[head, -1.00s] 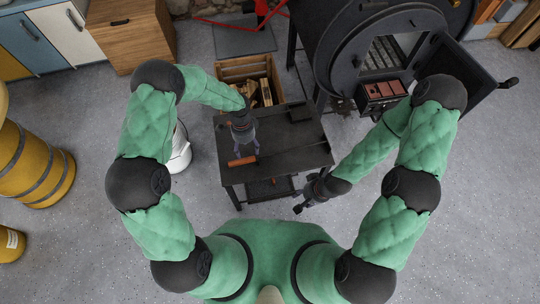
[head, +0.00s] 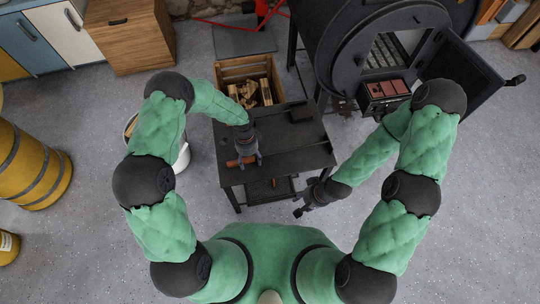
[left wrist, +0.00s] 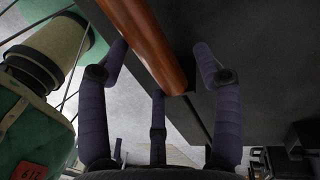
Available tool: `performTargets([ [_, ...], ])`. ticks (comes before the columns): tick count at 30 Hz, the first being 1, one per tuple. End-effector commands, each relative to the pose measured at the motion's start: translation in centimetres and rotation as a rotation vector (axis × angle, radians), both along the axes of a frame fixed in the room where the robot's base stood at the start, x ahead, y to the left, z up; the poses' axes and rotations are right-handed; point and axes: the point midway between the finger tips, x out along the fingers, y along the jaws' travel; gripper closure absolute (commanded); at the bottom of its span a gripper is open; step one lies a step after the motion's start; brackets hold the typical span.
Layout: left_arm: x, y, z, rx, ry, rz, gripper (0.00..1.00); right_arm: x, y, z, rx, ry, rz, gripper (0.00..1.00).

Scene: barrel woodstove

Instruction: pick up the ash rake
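The ash rake's reddish-brown wooden handle (head: 233,163) lies near the front left of the dark table (head: 305,152). In the left wrist view the handle (left wrist: 155,45) runs between my spread left fingers. The rest of the rake is hard to make out against the dark tabletop. My left gripper (head: 246,160) is open, pointing down right over the handle, with gaps visible beside it. In the left wrist view the gripper (left wrist: 160,60) shows purple-grey fingers. My right gripper (head: 300,210) hangs off the table's front right corner; its fingers are too small to judge.
A dark block (head: 299,112) lies on the back of the table. A wooden crate of firewood (head: 222,72) stands behind it. The black barrel stove (head: 335,50) stands at back right, its door (head: 462,75) open. A white bucket (head: 183,157) stands left of the table.

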Motion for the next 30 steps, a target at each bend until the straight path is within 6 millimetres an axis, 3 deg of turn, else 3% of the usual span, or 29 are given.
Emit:
performTargets([
  [1,0.0,0.0,0.0,0.0,0.0,0.0,0.5,0.0,0.0,0.0,0.0,0.0,0.0,0.6],
  [6,0.0,0.0,0.0,0.0,0.001,0.0,0.98,0.0,0.0,0.0,0.0,0.0,0.0,0.6],
  [7,0.0,0.0,0.0,0.001,0.001,0.0,1.0,0.0,0.0,0.0,0.0,0.0,0.0,0.6],
  [21,0.1,0.0,0.4,-0.001,-0.001,0.0,1.0,0.0,0.0,0.3,0.0,0.0,0.0,0.6],
  [28,0.1,0.0,3.7,0.001,-0.003,0.0,1.0,0.0,0.0,2.2,0.0,0.0,0.0,0.6],
  [30,0.5,-1.1,4.9,0.0,-0.004,-0.004,1.0,0.0,0.0,2.7,0.0,0.0,0.0,0.6],
])
